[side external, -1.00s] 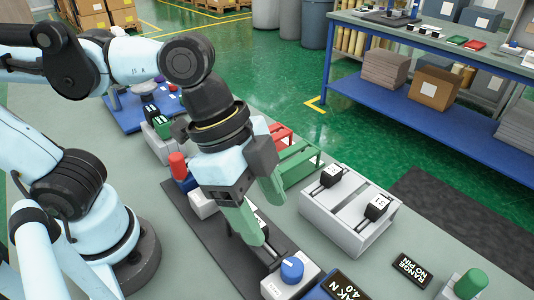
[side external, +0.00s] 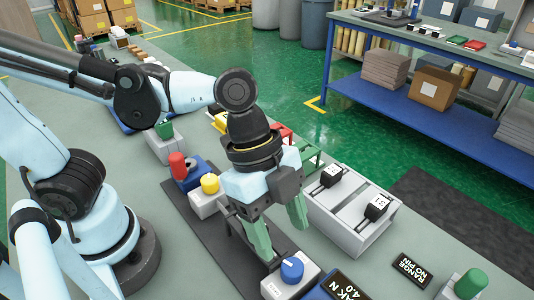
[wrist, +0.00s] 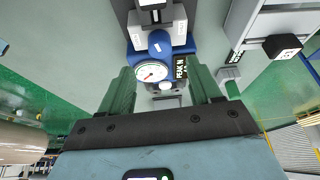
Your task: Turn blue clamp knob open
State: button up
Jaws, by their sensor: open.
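The blue clamp knob (side external: 292,269), with a white mark on top, sits on a pale clamp block (side external: 277,288) at the near end of a dark rail. My gripper (side external: 282,240) is open and empty, pointing down just above and behind the knob in the side view. Its green fingers are apart and appear not to touch the knob. In the wrist view the blue knob (wrist: 159,41) lies beyond the gap between the fingertips (wrist: 160,74). Part of the rail is hidden behind my gripper.
A dial gauge (wrist: 151,71) and a PEAK N display (side external: 346,286) stand close to the knob. Red (side external: 178,165) and yellow (side external: 210,184) knobs are farther along. A grey fixture (side external: 350,222) stands right. A green knob (side external: 470,283) is at the lower right.

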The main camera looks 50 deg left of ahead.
aim_at(292, 266)
jog(key=shift+x, duration=3.35)
